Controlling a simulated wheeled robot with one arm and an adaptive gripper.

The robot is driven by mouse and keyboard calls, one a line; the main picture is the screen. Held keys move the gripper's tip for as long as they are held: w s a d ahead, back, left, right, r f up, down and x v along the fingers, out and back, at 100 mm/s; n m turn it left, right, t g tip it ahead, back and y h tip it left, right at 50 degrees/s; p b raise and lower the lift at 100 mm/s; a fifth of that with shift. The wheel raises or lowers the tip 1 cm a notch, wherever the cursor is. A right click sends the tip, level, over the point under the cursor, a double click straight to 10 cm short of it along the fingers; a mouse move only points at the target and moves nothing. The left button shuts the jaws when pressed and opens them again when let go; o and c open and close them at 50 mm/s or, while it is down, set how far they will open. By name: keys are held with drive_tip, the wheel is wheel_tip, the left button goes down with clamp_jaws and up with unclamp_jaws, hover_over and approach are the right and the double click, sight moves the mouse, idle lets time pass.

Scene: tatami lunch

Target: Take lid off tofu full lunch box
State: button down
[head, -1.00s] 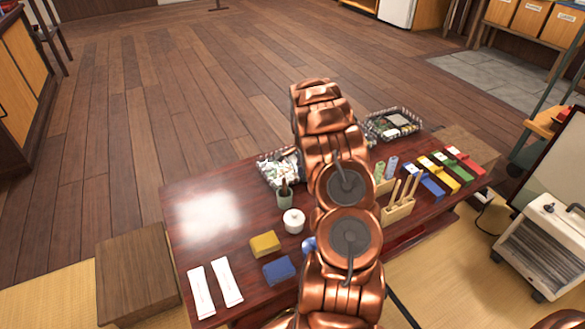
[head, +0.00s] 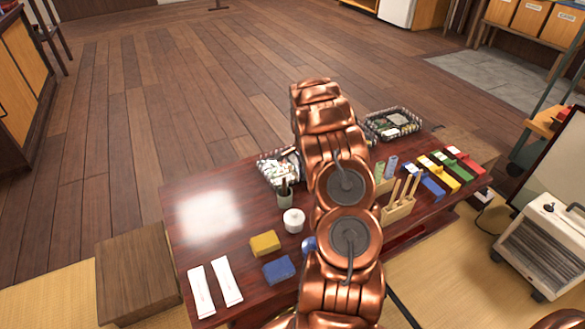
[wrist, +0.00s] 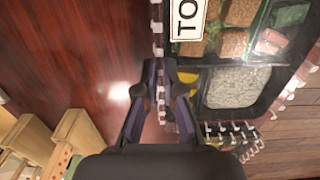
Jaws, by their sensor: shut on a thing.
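The tofu lunch box (wrist: 247,112) fills the upper right of the wrist view, with brown cubes, a pale grainy portion and green food in black compartments. In the head view a filled box with a checkered edge (head: 419,124) stands at the table's back right. My gripper (wrist: 166,97) is shut at the box's near edge, apparently on the clear lid with its checkered rim. The exact contact is partly hidden by the fingers. In the head view my arm hides the gripper.
Another checkered-edged container (head: 268,172) with white items stands at the back middle. Wooden holders (head: 398,211), a white pot (head: 293,221), a dark cup (head: 284,198) and yellow (head: 265,243) and blue (head: 279,269) blocks stand around my arm.

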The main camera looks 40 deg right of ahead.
drive_tip(key=shift+r, duration=0.2)
drive_tip(key=shift+r+p, duration=0.8)
drive_tip(key=shift+r, duration=1.55)
